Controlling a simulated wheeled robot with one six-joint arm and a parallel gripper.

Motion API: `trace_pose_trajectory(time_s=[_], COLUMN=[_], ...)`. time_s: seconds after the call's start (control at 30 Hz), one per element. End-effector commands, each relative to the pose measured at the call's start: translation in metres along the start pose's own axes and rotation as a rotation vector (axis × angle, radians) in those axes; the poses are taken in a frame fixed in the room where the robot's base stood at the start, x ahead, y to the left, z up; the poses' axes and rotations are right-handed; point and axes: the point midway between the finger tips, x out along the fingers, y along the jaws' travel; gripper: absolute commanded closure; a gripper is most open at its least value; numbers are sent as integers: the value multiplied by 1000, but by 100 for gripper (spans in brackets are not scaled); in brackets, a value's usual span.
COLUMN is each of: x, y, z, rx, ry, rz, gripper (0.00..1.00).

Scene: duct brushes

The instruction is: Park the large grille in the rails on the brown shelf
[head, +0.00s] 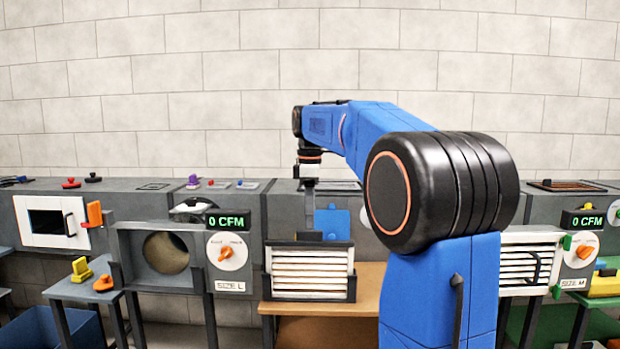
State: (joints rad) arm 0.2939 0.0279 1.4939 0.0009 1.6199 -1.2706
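Left of the grille is an open round duct (166,252) in a grey frame, beside a "SIZE L" panel (229,263) reading 0 CFM. A slatted grille (520,262) is at the right by a "SIZE M" panel. A side table (72,289) holds yellow and orange pieces.

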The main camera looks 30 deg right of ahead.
Motion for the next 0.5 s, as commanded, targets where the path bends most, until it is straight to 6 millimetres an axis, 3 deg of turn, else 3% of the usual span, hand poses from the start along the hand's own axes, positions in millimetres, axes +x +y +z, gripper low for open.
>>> trace_pose_trajectory(time_s=[0.5], x=[-104], y=[1], z=[0], rx=[0], ry=[1], rz=[3], gripper=[69])
